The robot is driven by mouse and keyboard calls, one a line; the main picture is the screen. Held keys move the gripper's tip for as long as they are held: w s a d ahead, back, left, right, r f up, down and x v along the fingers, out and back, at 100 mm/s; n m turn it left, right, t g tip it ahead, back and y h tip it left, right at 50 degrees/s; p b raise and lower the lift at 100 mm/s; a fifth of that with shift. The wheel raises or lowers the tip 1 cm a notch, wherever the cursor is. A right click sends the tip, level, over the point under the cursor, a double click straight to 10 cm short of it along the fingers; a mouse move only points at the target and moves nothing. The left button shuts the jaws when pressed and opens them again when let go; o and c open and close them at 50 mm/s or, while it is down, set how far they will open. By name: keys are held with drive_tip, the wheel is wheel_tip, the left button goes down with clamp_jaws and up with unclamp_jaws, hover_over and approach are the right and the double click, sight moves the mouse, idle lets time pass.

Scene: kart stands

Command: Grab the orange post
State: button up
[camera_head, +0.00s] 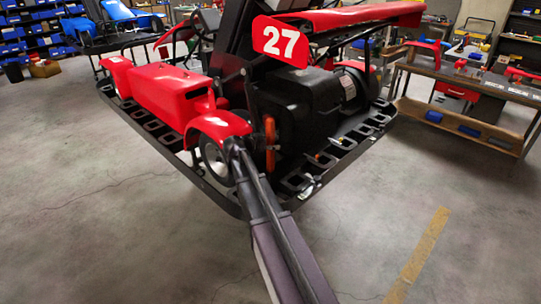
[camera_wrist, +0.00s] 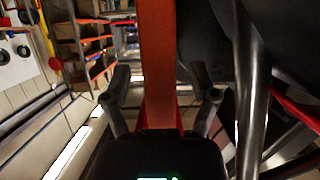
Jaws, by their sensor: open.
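The orange post (camera_head: 270,143) stands upright in the head view, beside the black engine housing of the kart. In the wrist view the orange post (camera_wrist: 158,60) runs down the middle of the picture, between the two fingers of my gripper (camera_wrist: 162,92). The fingers are spread, with a visible gap on each side of the post. The post's lower end is hidden behind my gripper's body. In the head view my arm reaches up from the bottom, and its end is just left of the post; the fingers are too small to make out there.
The red kart (camera_head: 165,90) with its number 27 plate (camera_head: 280,41) sits on a black slotted stand (camera_head: 335,152). Dark tubes and black bodywork lie close on the right in the wrist view. A workbench (camera_head: 465,85) stands at right. The front floor is clear.

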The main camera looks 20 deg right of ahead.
sight(268, 121)
idle(0.3)
clamp_jaws()
drive_tip(key=shift+r, duration=0.1)
wheel_tip(268, 121, up, 10)
drive_tip(key=p, duration=1)
idle(0.8)
